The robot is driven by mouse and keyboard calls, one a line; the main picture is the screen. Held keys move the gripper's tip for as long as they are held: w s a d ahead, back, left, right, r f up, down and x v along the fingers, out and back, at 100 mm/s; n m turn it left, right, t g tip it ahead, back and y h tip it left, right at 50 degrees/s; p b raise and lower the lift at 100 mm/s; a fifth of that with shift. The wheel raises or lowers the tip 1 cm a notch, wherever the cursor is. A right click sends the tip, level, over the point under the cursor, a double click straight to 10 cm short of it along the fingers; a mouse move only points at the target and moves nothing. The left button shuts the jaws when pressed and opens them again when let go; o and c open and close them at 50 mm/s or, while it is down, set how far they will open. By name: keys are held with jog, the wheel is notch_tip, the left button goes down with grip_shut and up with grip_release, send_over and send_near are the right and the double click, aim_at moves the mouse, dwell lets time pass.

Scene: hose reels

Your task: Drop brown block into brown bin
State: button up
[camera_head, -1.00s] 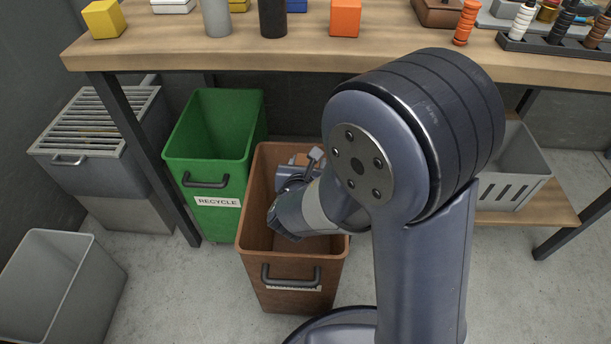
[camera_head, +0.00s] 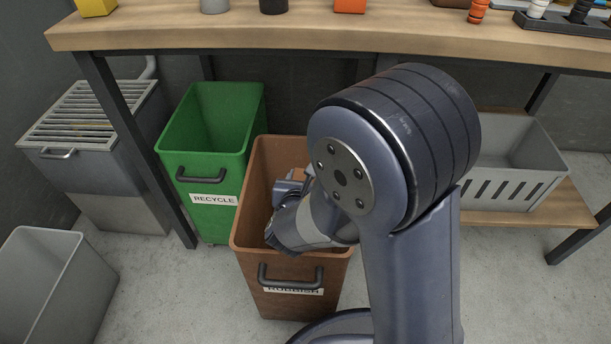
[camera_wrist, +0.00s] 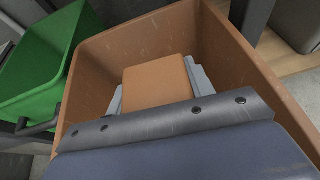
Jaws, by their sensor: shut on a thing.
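The brown bin (camera_head: 262,160) stands on the floor in front of the table, open at the top with a dark handle and a label on its front. It also fills most of the wrist view (camera_wrist: 215,35). My gripper (camera_wrist: 157,88) is shut on the brown block (camera_wrist: 155,82), with a grey finger on each side of it. In the head view my gripper (camera_head: 290,185) is over and partly within the bin's mouth. My arm hides part of the bin there, and the block is hardly visible.
A green recycle bin (camera_head: 200,165) stands just left of the brown bin. A light grey bin (camera_head: 50,285) is at the lower left, and a grey grated box (camera_head: 85,130) is behind it. The wooden table (camera_head: 300,38) runs above, with a grey slotted crate (camera_head: 510,190) on its lower shelf.

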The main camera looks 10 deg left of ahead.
jog(key=o, duration=1.1)
jog(key=shift+p+v, duration=1.9)
jog(key=shift+v, duration=3.5)
